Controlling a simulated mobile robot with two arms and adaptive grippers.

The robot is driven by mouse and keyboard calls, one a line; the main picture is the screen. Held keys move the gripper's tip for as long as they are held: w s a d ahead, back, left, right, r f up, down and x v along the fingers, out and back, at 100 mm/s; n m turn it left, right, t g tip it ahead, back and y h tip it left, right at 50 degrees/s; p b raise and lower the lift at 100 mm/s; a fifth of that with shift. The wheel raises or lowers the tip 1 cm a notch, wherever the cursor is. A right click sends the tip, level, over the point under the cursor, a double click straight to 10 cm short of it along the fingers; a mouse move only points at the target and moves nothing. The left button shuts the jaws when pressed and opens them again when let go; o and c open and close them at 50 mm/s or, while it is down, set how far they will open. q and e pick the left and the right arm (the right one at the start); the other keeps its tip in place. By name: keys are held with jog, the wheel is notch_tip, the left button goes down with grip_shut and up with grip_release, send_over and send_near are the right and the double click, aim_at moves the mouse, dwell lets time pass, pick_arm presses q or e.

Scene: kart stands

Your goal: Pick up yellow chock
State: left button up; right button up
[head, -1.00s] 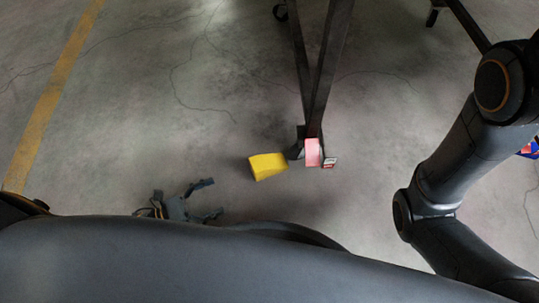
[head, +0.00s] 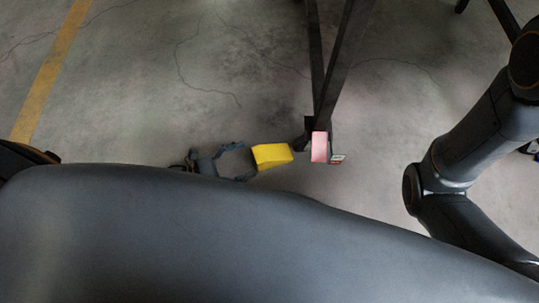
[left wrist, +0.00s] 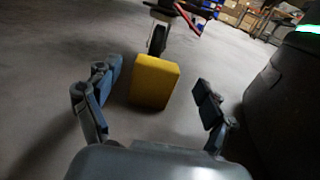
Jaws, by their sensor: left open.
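The yellow chock (head: 272,156) lies on the concrete floor, just left of the foot of a dark stand. My left gripper (head: 247,160) is open at the chock's left side, its fingers pointing toward it.
The dark stand's legs (head: 332,70) come down right of the chock. A pink block (head: 320,147) and a small red-and-white item (head: 338,159) sit at its foot. A yellow floor line (head: 50,75) runs at the left. The floor between is clear.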

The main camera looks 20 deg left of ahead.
aim_at(260, 154)
pick_arm(q)
jog(key=b+x, duration=0.2)
jog(key=x, duration=0.2)
jog(key=shift+w+d+f, duration=0.1)
jog(key=shift+w+f, duration=0.05)
jog(key=shift+f, duration=0.05)
jog(key=shift+w+d+r, duration=0.1)
jog(key=shift+w+d, duration=0.15)
jog(key=shift+d, duration=0.15)
jog(key=c, duration=1.4)
jog(key=shift+c, duration=0.2)
jog(key=shift+r, duration=0.15)
